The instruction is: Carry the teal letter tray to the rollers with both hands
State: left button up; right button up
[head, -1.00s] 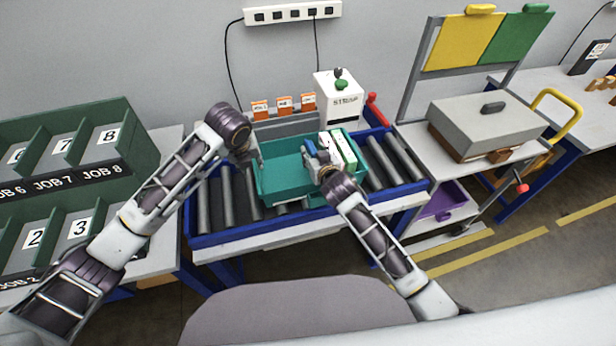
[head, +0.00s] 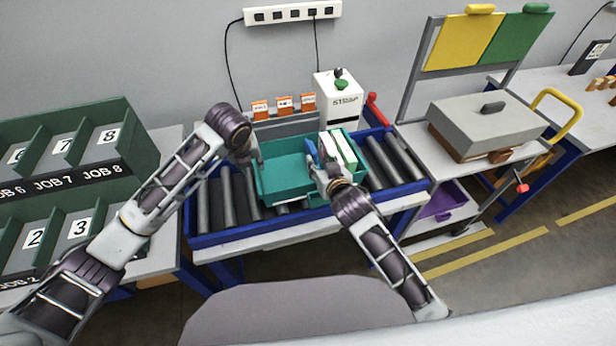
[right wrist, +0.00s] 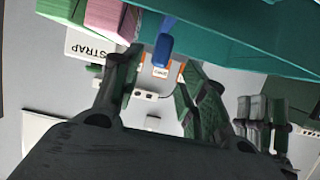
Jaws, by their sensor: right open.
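The teal letter tray (head: 282,185) rests on the roller conveyor, with white-and-green boxes (head: 342,150) standing in its right part. A blue piece (head: 311,153) shows beside the boxes, and also in the right wrist view (right wrist: 164,48), where the tray wall (right wrist: 235,40) crosses the top. My left gripper (head: 254,160) is at the tray's left end; its fingers are too small and partly hidden to tell open from shut. My right gripper (head: 321,172) is over the tray's front right part. Its fingers (right wrist: 158,90) are spread, with the blue piece just beyond the gap between them.
Bare rollers (head: 228,198) lie left of the tray, and more (head: 395,158) lie to its right. A white strap machine (head: 338,100) and orange labels (head: 284,104) stand behind. Green job bins (head: 128,140) are at left, a cart with a grey box (head: 485,118) at right.

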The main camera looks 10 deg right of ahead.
jog(key=shift+v, duration=2.35)
jog(key=shift+s, duration=0.1)
